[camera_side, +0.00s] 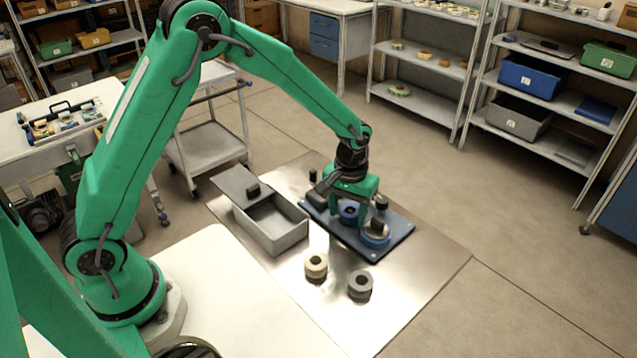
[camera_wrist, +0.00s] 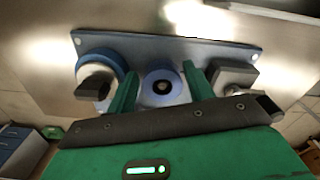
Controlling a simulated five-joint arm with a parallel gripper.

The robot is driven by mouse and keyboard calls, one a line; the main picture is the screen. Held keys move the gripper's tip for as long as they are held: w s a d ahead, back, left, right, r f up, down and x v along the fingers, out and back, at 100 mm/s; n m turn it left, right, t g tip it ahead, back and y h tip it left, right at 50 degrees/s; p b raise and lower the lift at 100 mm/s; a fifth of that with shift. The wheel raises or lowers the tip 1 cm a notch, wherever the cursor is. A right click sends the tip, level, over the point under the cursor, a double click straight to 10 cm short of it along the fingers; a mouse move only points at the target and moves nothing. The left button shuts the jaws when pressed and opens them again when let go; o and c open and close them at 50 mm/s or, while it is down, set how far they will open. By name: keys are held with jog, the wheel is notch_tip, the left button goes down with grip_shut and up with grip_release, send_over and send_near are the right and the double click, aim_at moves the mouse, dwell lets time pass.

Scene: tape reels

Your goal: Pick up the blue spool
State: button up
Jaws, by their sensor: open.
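A blue spool (camera_side: 348,212) with a dark centre stands on a dark blue board (camera_side: 393,228). In the wrist view the blue spool (camera_wrist: 160,83) sits between my two green fingers, with its round top facing the camera. My gripper (camera_side: 356,208) points down over the board, its fingers on either side of the spool. The fingers are open, with narrow gaps to the spool visible in the wrist view (camera_wrist: 163,88). Part of the spool is hidden by a finger in the side view. I cannot tell how far down the fingers reach.
An open grey box (camera_side: 285,240) stands left of the board. The sheet's right side is clear.

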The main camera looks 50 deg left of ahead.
aim_at(348, 214)
jog(key=c, duration=0.7)
jog(key=shift+o, duration=0.2)
jog(key=shift+r, duration=0.15)
jog(key=shift+r, duration=0.45)
notch_tip(348, 214, up, 3)
jog(key=shift+r, duration=0.15)
jog(key=s+d+r, duration=0.6)
jog(key=s+d, duration=0.1)
jog(key=d, duration=0.1)
jog(key=shift+s+d+r, duration=0.3)
jog(key=shift+s+d, duration=0.05)
jog(key=shift+d, duration=0.05)
